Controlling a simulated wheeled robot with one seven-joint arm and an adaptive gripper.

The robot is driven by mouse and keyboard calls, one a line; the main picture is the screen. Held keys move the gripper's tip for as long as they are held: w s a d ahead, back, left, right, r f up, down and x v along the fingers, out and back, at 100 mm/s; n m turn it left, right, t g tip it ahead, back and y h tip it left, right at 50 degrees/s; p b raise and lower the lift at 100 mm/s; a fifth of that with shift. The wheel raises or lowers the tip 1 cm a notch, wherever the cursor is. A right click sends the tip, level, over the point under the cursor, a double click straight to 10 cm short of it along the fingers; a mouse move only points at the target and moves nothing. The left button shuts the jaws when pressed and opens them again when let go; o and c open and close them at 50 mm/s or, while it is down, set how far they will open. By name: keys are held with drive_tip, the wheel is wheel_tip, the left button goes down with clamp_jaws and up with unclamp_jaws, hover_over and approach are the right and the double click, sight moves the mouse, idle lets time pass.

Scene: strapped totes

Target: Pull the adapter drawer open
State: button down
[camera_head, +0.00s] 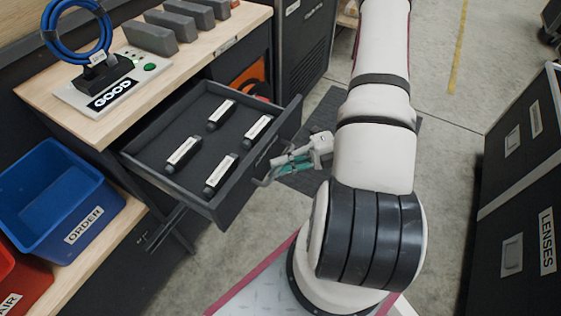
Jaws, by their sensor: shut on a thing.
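The adapter drawer (160,168) is a dark grey drawer under the wooden workbench. It stands pulled out, and several black adapters with white labels (228,170) lie on its floor. My gripper (270,172) is at the drawer's front, on its right side. Its fingers are shut on the drawer handle (262,182), which is partly hidden by the fingers. My arm stretches up the middle of the view and hides part of the floor behind it.
On the bench (60,110) stand a tester marked GOOD (110,92) with a blue cable coil, and several grey blocks (150,38). A blue ORDER bin (60,200) sits at left. Black LENSES cases (520,200) stand at right. Floor beside my arm is clear.

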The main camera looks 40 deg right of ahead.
drive_tip(key=c, duration=1.7)
unclamp_jaws()
drive_tip(key=shift+d, duration=0.1)
drive_tip(key=v, duration=1.2)
drive_tip(key=shift+r, duration=0.1)
drive_tip(key=w+a+r+n+g+h+p, duration=0.1)
drive_tip(key=a+r+n+g+h+p, duration=0.15)
drive_tip(key=a+r+n+g, duration=0.55)
drive_tip(key=w+a+r+n+g+h+p, duration=0.1)
drive_tip(key=a+r+n+h, duration=0.25)
drive_tip(key=r+n, duration=0.9)
drive_tip(key=s+a+r+n+t+h+p, duration=0.1)
drive_tip(key=s+a+r+n+t+h, duration=0.1)
drive_tip(key=n, duration=0.5)
drive_tip(key=s+a+r+n+t+h+p, duration=0.1)
drive_tip(key=s+a+r+n+t+h, duration=0.1)
drive_tip(key=a+r+n+h, duration=0.2)
drive_tip(key=s+a+r+n+t+h+p, duration=0.2)
drive_tip(key=s+a+r+n, duration=0.1)
drive_tip(key=r+n, duration=0.5)
drive_tip(key=shift+a+r+n+h, duration=0.1)
drive_tip(key=shift+a+n+h, duration=0.15)
drive_tip(key=shift+n, duration=0.65)
drive_tip(key=shift+a+r+n+h, duration=0.15)
drive_tip(key=shift+a+n, duration=0.15)
drive_tip(key=shift+n, duration=0.55)
